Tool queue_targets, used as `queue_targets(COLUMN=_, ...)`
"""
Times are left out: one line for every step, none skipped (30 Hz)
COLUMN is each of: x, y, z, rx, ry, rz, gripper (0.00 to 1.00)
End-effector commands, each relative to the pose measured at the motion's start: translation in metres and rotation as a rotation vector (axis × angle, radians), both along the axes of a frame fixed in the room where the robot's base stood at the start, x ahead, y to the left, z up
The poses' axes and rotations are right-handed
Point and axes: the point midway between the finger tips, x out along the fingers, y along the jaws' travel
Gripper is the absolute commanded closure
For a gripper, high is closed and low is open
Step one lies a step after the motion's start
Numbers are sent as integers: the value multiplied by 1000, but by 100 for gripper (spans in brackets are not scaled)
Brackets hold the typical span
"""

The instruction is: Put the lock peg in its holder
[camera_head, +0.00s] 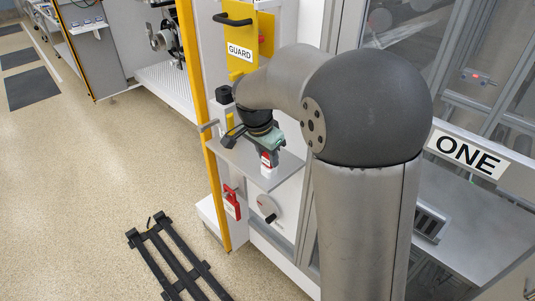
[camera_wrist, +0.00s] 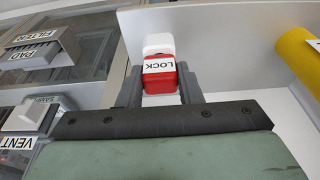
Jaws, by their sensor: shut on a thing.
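The lock peg (camera_wrist: 159,78) is a red block with a white LOCK label, and a white block shows just beyond it. My gripper (camera_wrist: 160,88) is shut on it, one dark finger on each side. In the head view the red and white lock peg (camera_head: 266,160) hangs below my gripper (camera_head: 268,146), over or at a grey shelf (camera_head: 240,158). I cannot tell whether it touches the shelf, or whether the white block is part of the peg. I cannot make out the holder for certain.
A yellow GUARD panel (camera_head: 240,35) stands behind my gripper. A red tag-like piece (camera_head: 232,204) and a round dial (camera_head: 267,208) are below the shelf. In the wrist view, PAD FILTER (camera_wrist: 42,48) and SAMPLE (camera_wrist: 33,116) boxes lie left, and a yellow cylinder (camera_wrist: 296,55) right.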

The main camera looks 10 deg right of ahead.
Motion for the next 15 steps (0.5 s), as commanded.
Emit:
queue_targets(x=0, y=0, z=0, rx=0, ry=0, rz=0, gripper=60)
queue_targets(x=0, y=0, z=0, rx=0, ry=0, rz=0, gripper=51)
queue_targets(x=0, y=0, z=0, rx=0, ry=0, rz=0, gripper=43)
queue_targets(x=0, y=0, z=0, rx=0, ry=0, rz=0, gripper=43)
queue_targets(x=0, y=0, z=0, rx=0, ry=0, rz=0, gripper=43)
queue_targets(x=0, y=0, z=0, rx=0, ry=0, rz=0, gripper=43)
queue_targets(x=0, y=0, z=0, rx=0, ry=0, rz=0, gripper=43)
queue_targets(x=0, y=0, z=0, rx=0, ry=0, rz=0, gripper=43)
queue_targets(x=0, y=0, z=0, rx=0, ry=0, rz=0, gripper=43)
queue_targets(x=0, y=0, z=0, rx=0, ry=0, rz=0, gripper=43)
queue_targets(x=0, y=0, z=0, rx=0, ry=0, rz=0, gripper=43)
queue_targets(x=0, y=0, z=1, rx=0, ry=-1, rz=0, gripper=43)
queue_targets(x=0, y=1, z=3, rx=0, ry=-1, rz=0, gripper=43)
queue_targets(x=0, y=1, z=5, rx=0, ry=-2, rz=0, gripper=43)
queue_targets(x=-1, y=2, z=9, rx=0, ry=-2, rz=0, gripper=43)
